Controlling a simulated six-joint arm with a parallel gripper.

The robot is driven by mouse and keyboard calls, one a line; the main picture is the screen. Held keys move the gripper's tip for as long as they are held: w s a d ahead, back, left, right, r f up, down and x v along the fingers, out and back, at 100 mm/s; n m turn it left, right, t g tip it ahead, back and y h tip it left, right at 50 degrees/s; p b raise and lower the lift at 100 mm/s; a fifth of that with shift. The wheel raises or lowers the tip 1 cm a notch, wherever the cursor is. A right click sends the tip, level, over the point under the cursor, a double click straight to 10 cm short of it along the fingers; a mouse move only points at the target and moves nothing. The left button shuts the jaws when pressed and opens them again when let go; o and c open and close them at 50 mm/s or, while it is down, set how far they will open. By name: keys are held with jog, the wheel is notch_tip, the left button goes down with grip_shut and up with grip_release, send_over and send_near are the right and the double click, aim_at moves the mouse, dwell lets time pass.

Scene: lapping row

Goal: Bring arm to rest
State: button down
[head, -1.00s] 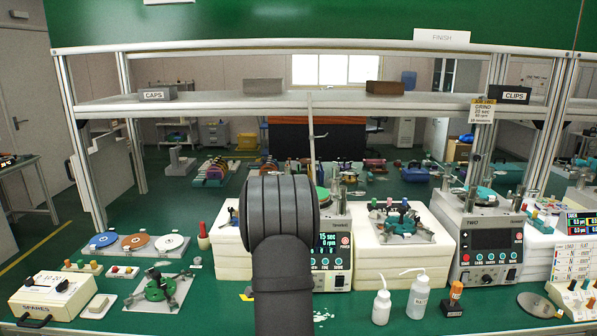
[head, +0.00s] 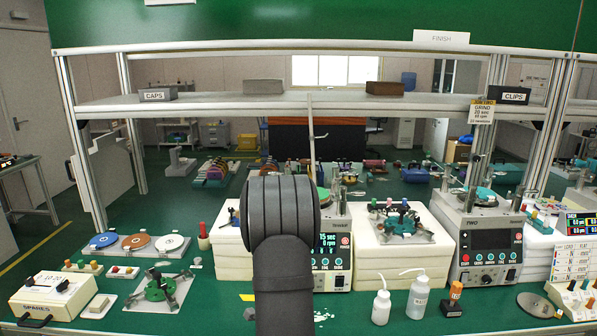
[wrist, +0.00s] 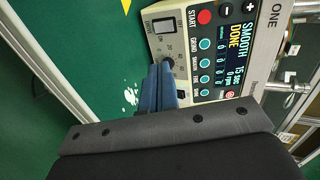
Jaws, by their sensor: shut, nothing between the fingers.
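My gripper (wrist: 167,75) shows in the wrist view with its blue fingers pressed together and nothing between them. Its tips appear in front of the switch panel of machine ONE (wrist: 235,50), close to a dark knob; I cannot tell whether they touch it. The machine's screen reads "SMOOTH DONE, 15 sec, 0 rpm". In the head view my own dark arm stands upright in the middle and hides the gripper and the left part of this machine (head: 333,262).
Machine TWO (head: 490,245) stands to the right. White blocks (head: 405,265) with a fixture on top lie between the machines. Two bottles (head: 418,298) stand at the front. A SPARES box (head: 48,297) and a green fixture (head: 160,288) are at the left. A shelf (head: 220,106) spans above.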

jog(key=w+d+f+n+y, duration=0.1)
jog(key=d+n, duration=0.2)
jog(key=w+d+f+n+t+y, duration=0.1)
jog(key=w+d+n, duration=0.1)
jog(key=d+n, duration=0.1)
jog(key=w+d+f+n+y, duration=0.1)
jog(key=w+d+f+n, duration=0.1)
jog(key=d+n, duration=0.1)
jog(key=shift+d+n, duration=0.4)
jog(key=shift+d, duration=0.35)
jog(key=x, duration=0.5)
jog(key=shift+w+a, duration=0.2)
jog(key=shift+w, duration=0.05)
